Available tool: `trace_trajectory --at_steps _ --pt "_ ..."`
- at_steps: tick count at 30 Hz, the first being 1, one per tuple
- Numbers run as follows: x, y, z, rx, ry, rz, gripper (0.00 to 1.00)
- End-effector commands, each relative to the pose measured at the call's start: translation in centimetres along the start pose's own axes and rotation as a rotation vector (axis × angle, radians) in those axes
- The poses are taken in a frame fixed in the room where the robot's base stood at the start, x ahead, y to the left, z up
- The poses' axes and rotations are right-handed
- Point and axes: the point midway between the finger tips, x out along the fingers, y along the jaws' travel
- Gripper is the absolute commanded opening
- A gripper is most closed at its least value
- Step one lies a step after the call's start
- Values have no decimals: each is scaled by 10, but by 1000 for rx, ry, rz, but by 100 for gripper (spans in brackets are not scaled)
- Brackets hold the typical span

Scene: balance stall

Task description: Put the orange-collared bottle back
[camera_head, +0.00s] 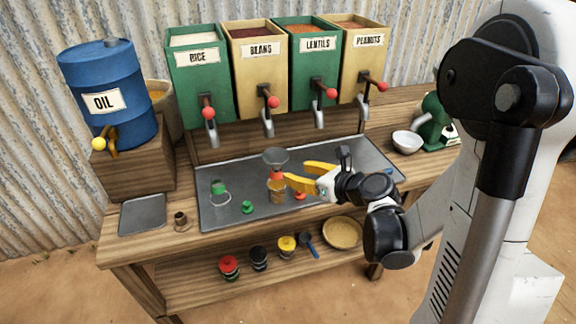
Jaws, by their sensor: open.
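The orange-collared bottle (277,187) stands upright on the grey metal tray (345,170), with brownish contents showing. A grey funnel (275,157) sits over its mouth, above the orange-red collar (277,174). My gripper (294,171) has yellow fingers spread open, just right of the bottle and funnel. I cannot tell whether a finger touches the bottle. A small orange-red cap (300,196) lies partly hidden beneath the gripper. A clear bottle with a green collar (220,190) stands to the left, and a green cap (247,208) lies between the bottles.
Rice (199,85), beans (258,80), lentils (306,75) and peanuts (361,65) dispensers hang behind. A blue oil drum (100,85) stands left. A white bowl (406,142) is right. The lower shelf holds several lidded jars, a blue scoop (309,243) and a basket (342,232).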

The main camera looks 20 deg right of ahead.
Motion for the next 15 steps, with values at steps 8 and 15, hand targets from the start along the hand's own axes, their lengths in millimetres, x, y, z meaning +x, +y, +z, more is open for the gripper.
trace_trajectory --at_steps 8,15 --pt "-20 21 6 -269 71 27 45" --pt "-66 78 9 -1247 283 206 45"
